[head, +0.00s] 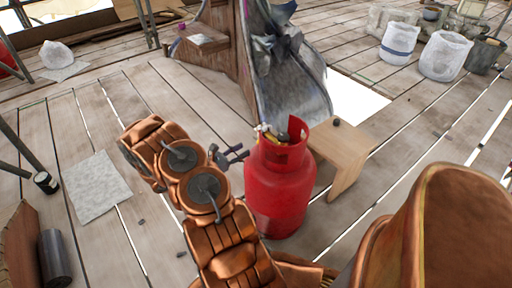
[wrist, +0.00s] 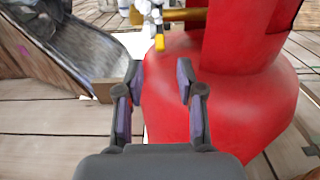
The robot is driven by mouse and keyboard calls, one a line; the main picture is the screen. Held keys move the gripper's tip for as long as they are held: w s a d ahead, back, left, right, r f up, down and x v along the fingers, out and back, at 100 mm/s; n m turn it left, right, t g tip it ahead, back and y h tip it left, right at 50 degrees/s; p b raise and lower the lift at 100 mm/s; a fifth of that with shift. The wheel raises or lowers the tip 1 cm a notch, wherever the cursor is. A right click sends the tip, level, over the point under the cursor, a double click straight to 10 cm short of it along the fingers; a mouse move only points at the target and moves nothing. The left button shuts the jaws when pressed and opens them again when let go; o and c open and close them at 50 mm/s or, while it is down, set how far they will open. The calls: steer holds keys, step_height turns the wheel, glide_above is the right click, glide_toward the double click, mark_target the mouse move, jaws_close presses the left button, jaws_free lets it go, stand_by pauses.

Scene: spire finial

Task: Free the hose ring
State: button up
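A red gas cylinder (head: 280,190) stands upright on the plank deck; its body fills the right of the wrist view (wrist: 225,105). A brass valve (wrist: 185,15) sits inside its collar. A pale grey fitting (wrist: 149,10) with a yellow tip (wrist: 160,43) is at the valve's left end. I cannot make out a separate hose ring; it may be part of this fitting. My gripper (head: 242,154) is just left of the cylinder's upper part. In the wrist view its fingers (wrist: 158,85) are apart with nothing between them, below the yellow tip.
A low wooden bench (head: 345,150) stands right of the cylinder, with a small dark object (head: 336,122) on it. A large grey spire piece (head: 290,85) rises behind. White sacks (head: 445,55) and a bucket (head: 486,55) stand at the back right.

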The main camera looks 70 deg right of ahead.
steer(key=shift+b+x, duration=0.55)
steer(key=shift+x, duration=3.35)
jaws_close()
